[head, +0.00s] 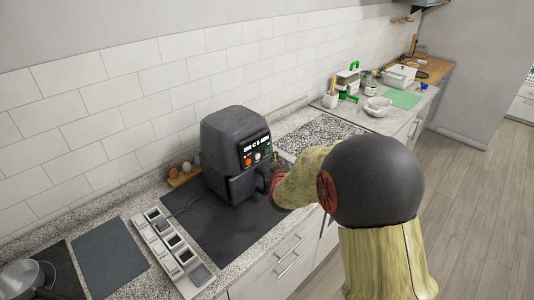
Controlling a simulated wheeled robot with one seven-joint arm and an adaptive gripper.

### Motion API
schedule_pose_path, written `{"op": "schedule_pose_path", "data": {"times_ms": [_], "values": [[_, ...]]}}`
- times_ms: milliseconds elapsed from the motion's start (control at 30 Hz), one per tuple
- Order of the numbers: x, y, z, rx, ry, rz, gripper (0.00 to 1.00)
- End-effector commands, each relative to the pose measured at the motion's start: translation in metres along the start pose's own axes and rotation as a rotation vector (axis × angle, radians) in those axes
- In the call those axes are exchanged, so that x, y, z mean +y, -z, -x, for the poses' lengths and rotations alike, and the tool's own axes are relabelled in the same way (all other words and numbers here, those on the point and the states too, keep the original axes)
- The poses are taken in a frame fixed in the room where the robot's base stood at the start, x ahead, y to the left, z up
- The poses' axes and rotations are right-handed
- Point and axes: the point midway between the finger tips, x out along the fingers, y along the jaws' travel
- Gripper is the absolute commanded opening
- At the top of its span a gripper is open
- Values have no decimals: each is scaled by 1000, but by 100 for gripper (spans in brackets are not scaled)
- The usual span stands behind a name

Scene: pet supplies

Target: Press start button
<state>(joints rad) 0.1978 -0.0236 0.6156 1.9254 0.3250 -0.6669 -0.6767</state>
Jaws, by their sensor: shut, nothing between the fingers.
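A dark grey air fryer (222,135) stands on a black mat on the counter. Its front panel has a lit display (256,144) with small text. Under the display are an orange button (248,162), a pale button (257,157) and a green button (267,152). The labels are too small to read, so I cannot tell which is the start button. My gripper (275,160) is shut and empty, close in front of the panel's right side near the green button. My own arm partly hides it. I cannot tell whether it touches the panel.
The black mat (206,228) lies under the fryer. A white tray with several compartments (152,240) is at its left front. Eggs in a wooden holder (178,180) sit behind it. A pan (22,277) is far left. A green board (402,99) lies farther right along the counter.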

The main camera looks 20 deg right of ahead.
Motion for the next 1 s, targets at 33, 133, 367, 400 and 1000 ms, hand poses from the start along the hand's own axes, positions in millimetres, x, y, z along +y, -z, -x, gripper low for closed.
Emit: {"op": "schedule_pose_path", "data": {"times_ms": [33,133,367,400,1000], "values": [[2,-4,3,0,0,1,0],[7,-8,10,0,-1,0,0],[16,-17,22,0,0,1,0],[16,-18,23,0,0,1,0],[17,-18,25,0,1,1,0]]}}
